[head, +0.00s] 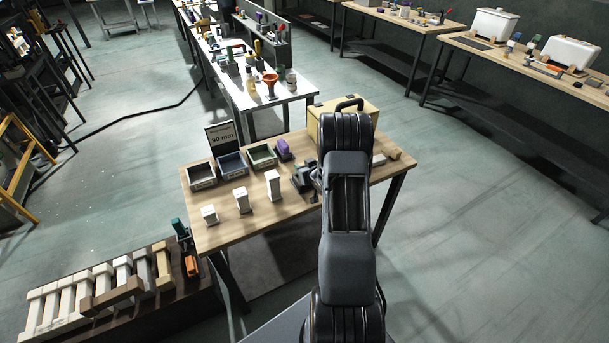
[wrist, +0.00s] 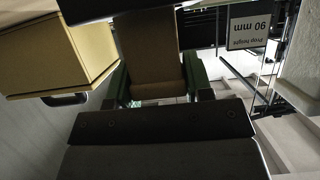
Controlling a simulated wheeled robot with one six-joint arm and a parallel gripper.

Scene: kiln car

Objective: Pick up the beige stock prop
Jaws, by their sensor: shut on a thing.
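In the wrist view, my gripper (wrist: 158,88) is shut on the beige stock prop (wrist: 152,58), a tan block between its two green-sided fingers. The prop's far end is cut off by a dark part at the top of the picture. In the head view my own arm hides the gripper's fingertips and the held prop, so I cannot tell there how high it is above the table.
On the wooden table (head: 230,228) stand three pale props (head: 241,200), bins (head: 202,177), a "90 mm" sign (head: 221,138), a purple object (head: 283,149) and a yellow box (head: 366,112). A beige piece (head: 393,152) lies at right. A rack of pale bars (head: 80,288) is at lower left.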

